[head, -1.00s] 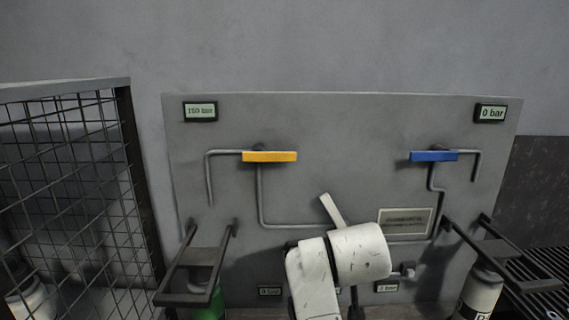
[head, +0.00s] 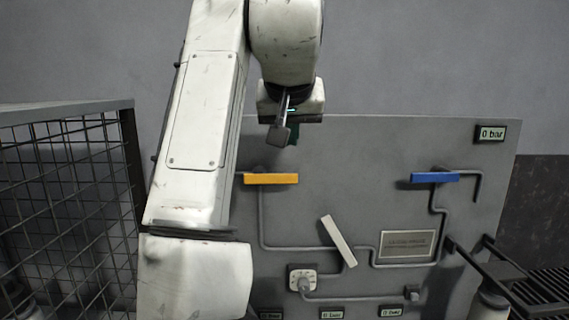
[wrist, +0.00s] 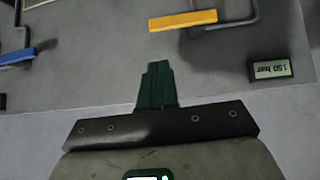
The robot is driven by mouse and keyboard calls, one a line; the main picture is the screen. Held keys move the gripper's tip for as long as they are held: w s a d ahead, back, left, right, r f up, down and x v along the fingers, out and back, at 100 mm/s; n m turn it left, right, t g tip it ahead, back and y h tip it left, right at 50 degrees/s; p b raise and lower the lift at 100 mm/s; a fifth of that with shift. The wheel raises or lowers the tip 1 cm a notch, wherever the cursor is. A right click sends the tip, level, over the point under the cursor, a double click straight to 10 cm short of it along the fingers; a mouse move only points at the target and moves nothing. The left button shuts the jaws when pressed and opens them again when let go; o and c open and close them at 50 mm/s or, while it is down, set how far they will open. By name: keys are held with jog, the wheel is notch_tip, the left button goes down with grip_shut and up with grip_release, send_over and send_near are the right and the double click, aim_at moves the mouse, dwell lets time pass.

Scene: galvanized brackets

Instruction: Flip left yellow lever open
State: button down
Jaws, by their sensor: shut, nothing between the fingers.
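The left yellow lever (head: 271,179) lies level on the grey panel, left of its middle. It also shows near the top of the wrist view (wrist: 183,20), where the picture is turned over. My gripper (head: 291,138) hangs in front of the panel, above the yellow lever in the head view and apart from it. In the wrist view its green fingers (wrist: 158,84) are together with nothing between them. A blue lever (head: 434,178) lies level at the right.
A white lever (head: 339,241) sits tilted at the panel's middle, near a round knob (head: 303,281). Thin pipes run over the panel. A wire cage (head: 70,200) stands left. A gauge reads 150 bar (wrist: 271,69); another reads 0 bar (head: 490,133). Dark brackets (head: 500,265) jut out lower right.

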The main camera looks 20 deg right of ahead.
jog(key=r, duration=0.2)
jog(key=a+r, duration=0.1)
jog(key=r, duration=0.1)
jog(key=shift+s+a, duration=0.1)
jog(key=shift+s, duration=0.3)
jog(key=shift+f, duration=0.1)
jog(key=p, duration=0.2)
send_over(271, 176)
jog(key=s+d, duration=0.2)
jog(key=s, duration=0.1)
notch_tip(271, 176, down, 6)
jog(key=shift+w+d+f+p, duration=0.1)
jog(key=shift+f+p, duration=0.1)
jog(key=shift+f, duration=0.65)
jog(key=shift+w+a+f+p, duration=0.1)
jog(key=shift+f+p, duration=0.15)
jog(key=shift+f, duration=0.55)
jog(key=shift+w+d+f+p, duration=0.1)
jog(key=shift+f+p, duration=0.1)
jog(key=shift+f, duration=0.65)
